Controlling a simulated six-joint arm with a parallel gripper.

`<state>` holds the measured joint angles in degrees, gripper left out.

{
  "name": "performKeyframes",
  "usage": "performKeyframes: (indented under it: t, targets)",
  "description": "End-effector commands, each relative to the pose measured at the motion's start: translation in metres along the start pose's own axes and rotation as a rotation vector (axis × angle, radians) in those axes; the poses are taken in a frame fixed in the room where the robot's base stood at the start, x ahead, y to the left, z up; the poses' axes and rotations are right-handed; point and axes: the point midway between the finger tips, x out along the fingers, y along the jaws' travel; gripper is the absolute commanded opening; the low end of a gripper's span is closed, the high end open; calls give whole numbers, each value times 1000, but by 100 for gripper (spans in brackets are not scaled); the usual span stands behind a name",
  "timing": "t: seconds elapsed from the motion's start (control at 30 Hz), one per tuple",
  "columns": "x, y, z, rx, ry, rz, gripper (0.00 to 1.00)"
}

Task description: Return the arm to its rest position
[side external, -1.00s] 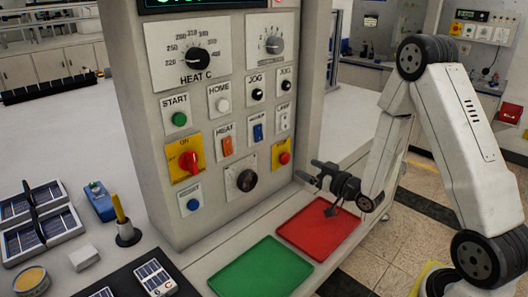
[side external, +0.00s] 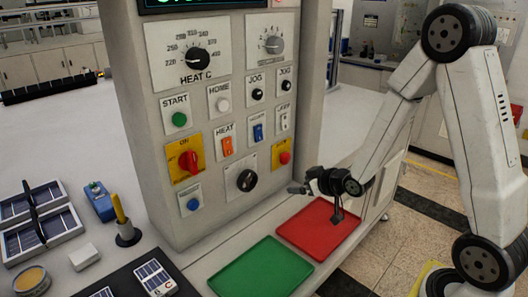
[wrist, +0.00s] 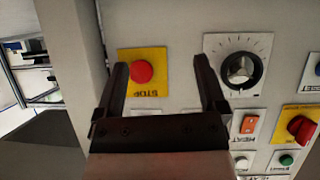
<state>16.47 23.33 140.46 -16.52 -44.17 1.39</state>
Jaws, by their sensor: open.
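My gripper (side external: 299,188) hangs in front of the lower right of the control panel (side external: 215,215), above the red tray (side external: 318,230). In the wrist view, my gripper (wrist: 162,65) has its two black fingers spread wide with nothing between them. Behind the fingers are the red stop button (wrist: 141,71) on its yellow plate and a black dial (wrist: 241,68). The fingers look apart from the panel, but the exact gap cannot be told. My arm is bent, with its elbow high at the right.
A green tray (side external: 261,268) lies left of the red one. Solar cell racks (side external: 40,232), a blue object (side external: 99,202), a yellow-handled tool in a holder (side external: 126,233) and a black mat (side external: 118,280) are at the left.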

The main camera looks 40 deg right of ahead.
Motion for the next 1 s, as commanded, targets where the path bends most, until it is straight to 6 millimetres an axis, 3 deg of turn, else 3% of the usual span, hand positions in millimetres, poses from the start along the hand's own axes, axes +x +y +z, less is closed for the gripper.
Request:
performKeyframes:
  t: [0.37,0.8,1.0]
  targets:
    - [-35,-33,23,0,-334,-2,91]
    - [-101,-73,53,14,-708,-44,91]
    - [-120,-82,60,17,-797,-60,91]
